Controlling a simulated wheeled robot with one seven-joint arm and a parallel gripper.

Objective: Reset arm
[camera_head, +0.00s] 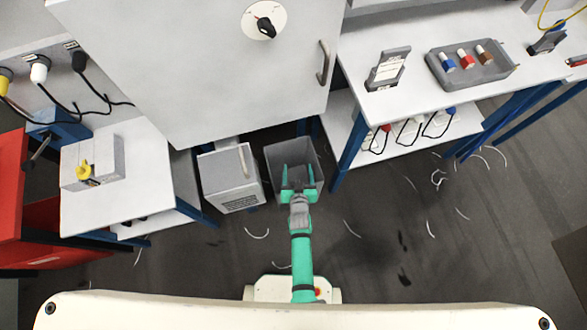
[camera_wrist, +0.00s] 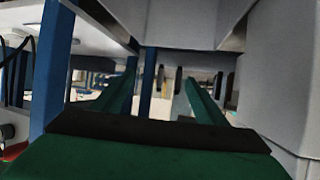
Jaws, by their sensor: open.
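My gripper (camera_head: 298,178) is at the end of my green arm, in the middle of the head view. Its two green fingers are spread apart, with nothing seen between them. It is over or in front of a dark grey open bin (camera_head: 279,154) under the machine; I cannot tell its height above the bin. In the wrist view, the two fingers of my gripper (camera_wrist: 158,95) point forward and stand apart, with blue table legs and a dim space beyond.
A grey box (camera_head: 229,177) stands left of the bin. The large machine panel (camera_head: 225,75) is above. A workbench (camera_head: 410,75) at right holds a tray (camera_head: 484,75) with spools. A small table (camera_head: 125,190) is at left. Thread scraps (camera_head: 352,229) lie on open floor.

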